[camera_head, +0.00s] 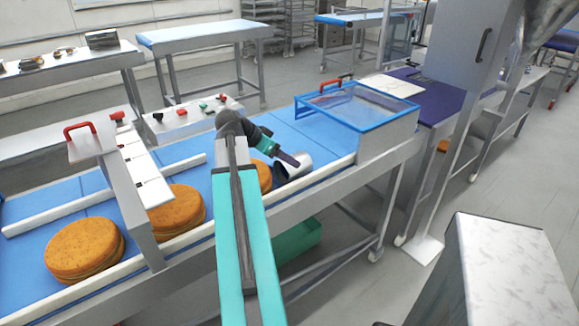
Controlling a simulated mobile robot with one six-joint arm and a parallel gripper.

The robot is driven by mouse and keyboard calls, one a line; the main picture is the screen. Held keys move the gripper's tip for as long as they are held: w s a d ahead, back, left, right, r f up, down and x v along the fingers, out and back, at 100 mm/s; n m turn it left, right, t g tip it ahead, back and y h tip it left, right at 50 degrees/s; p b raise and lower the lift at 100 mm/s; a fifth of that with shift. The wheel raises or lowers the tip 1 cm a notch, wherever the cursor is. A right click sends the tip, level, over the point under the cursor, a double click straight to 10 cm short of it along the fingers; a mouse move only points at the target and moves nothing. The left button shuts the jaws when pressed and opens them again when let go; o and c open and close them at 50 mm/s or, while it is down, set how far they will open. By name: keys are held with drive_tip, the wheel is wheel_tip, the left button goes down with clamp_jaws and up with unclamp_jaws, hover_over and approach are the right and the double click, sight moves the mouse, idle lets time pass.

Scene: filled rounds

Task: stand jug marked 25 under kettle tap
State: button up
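My arm reaches forward over a blue conveyor belt (320,132). My gripper (292,160) is small and dark at the arm's far end, and its fingers cannot be made out. A pale grey rounded thing (303,165) is right at the gripper, over the near side of the belt. I cannot tell whether it is a jug, whether it is held, or whether it bears a mark. No number 25 can be read anywhere. A rounded metal vessel (549,25) is cut off at the top right; it may be the kettle, and no tap shows clearly.
Round orange-brown cakes, one at the left (84,248) and one beyond the arch (178,210), sit on the belt; another is partly hidden behind my arm. A blue-framed clear cover (357,105) stands on the right. A pale-topped block (515,270) stands at lower right.

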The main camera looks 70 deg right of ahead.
drive_tip(key=shift+p+x, duration=0.6)
drive_tip(key=shift+x, duration=1.9)
drive_tip(key=c, duration=0.9)
drive_tip(key=shift+r, duration=0.15)
drive_tip(key=shift+r+b, duration=0.8)
drive_tip(key=shift+r, duration=4.1)
